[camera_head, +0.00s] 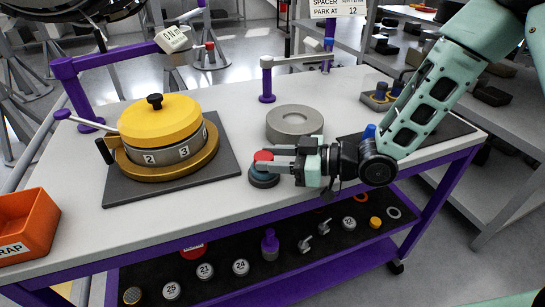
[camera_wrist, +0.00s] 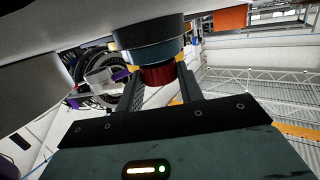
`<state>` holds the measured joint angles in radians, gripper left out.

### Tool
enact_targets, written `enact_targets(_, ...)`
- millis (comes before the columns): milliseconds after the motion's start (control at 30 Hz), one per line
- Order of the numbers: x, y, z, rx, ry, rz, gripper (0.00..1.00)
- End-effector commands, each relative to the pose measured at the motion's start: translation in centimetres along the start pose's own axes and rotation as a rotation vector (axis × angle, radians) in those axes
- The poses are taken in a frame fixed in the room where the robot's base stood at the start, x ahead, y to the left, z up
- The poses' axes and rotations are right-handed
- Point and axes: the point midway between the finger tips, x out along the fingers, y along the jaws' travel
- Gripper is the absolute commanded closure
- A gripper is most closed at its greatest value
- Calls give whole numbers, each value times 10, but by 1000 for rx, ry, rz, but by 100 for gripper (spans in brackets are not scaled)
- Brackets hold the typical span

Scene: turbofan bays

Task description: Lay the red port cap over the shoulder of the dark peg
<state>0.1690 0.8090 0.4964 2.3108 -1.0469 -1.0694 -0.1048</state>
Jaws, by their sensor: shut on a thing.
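The red port cap (camera_head: 263,156) is between my gripper's fingers near the front edge of the bench. It also shows as a dark red cylinder in the wrist view (camera_wrist: 160,76). My gripper (camera_head: 270,165) reaches in from the right, level, and is shut on the cap. The dark peg (camera_head: 263,180) is a round, stepped, blue-grey body directly below the cap. In the wrist view the peg (camera_wrist: 150,52) appears above the cap because the picture is inverted. The cap appears to meet the peg; the fingers partly hide the contact, so I cannot tell whether it is seated.
A grey metal ring (camera_head: 294,121) stands just behind the peg. A yellow-lidded round housing (camera_head: 160,125) sits on a dark mat to the left. A purple post with an arm (camera_head: 267,85) stands behind. An orange bin (camera_head: 25,220) is at far left. Bench space between mat and peg is narrow.

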Motion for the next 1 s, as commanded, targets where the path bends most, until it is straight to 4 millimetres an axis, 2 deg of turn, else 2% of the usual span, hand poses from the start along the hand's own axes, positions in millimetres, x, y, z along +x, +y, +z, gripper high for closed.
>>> enact_targets(267, 1, 0, 4, 0, 0, 0, 84)
enact_targets(300, 0, 0, 3, 0, 0, 0, 52)
enact_targets(367, 0, 0, 3, 0, 0, 0, 38)
enact_targets(800, -1, 0, 3, 0, 0, 1, 38)
enact_targets(1000, -23, 2, 4, 0, -2, 4, 38)
